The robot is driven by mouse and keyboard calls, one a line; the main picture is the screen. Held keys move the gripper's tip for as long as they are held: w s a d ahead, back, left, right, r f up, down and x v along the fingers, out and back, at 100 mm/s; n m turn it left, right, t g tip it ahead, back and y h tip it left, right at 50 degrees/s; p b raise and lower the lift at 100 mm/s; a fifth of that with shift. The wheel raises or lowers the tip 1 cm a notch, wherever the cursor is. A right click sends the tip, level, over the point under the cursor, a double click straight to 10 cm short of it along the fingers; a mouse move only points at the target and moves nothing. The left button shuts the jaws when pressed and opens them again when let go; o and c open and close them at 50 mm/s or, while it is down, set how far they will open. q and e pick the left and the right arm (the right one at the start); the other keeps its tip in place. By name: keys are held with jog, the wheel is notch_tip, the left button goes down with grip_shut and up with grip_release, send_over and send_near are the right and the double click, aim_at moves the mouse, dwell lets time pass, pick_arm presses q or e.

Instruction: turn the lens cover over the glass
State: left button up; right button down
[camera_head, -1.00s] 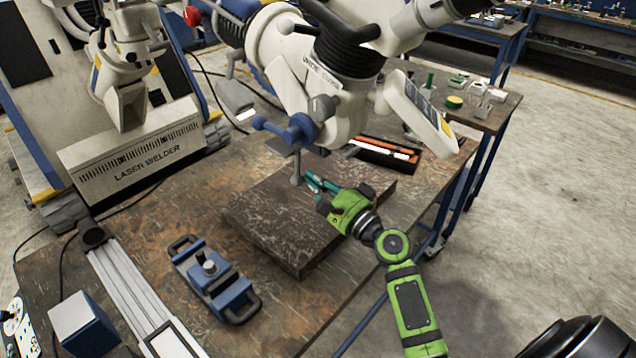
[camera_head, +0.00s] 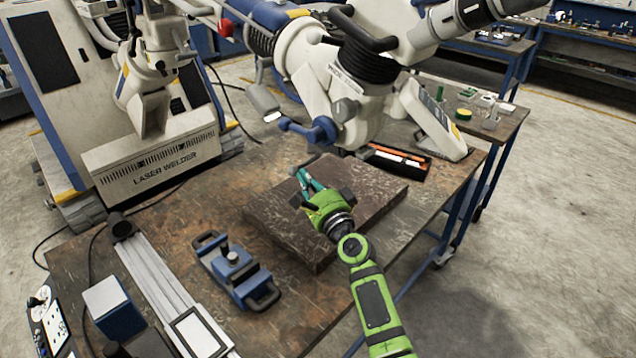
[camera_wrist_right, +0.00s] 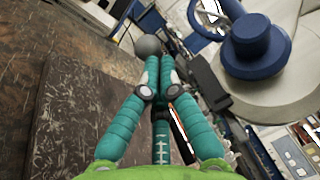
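The white microscope head (camera_head: 350,100) hangs over the table on its arm, with a blue knob (camera_head: 322,130) low on its side. The blue knob also shows in the right wrist view (camera_wrist_right: 255,45). A grey ball (camera_wrist_right: 148,46) shows just beyond my right fingertips in the wrist view; whether they touch it is unclear. I cannot single out the lens cover or its glass. My right gripper (camera_head: 303,176), green with teal fingers, is under the head, above the dark slab. My left gripper is out of view.
The dark slab (camera_head: 290,232) lies on the worn table below the gripper. A blue clamp fixture (camera_head: 236,270) sits at its left. An open box with orange and white sticks (camera_head: 398,158) lies behind. The laser welder (camera_head: 160,160) stands at back left.

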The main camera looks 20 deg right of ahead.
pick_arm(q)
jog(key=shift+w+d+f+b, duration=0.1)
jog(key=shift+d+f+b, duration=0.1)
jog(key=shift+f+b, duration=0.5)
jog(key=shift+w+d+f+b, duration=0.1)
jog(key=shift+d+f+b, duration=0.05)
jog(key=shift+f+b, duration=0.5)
pick_arm(e)
jog(key=w+a, duration=0.3)
jog(key=w, duration=0.3)
jog(key=shift+w, duration=0.2)
jog(key=shift+a+f, duration=0.1)
jog(key=shift+a, duration=0.05)
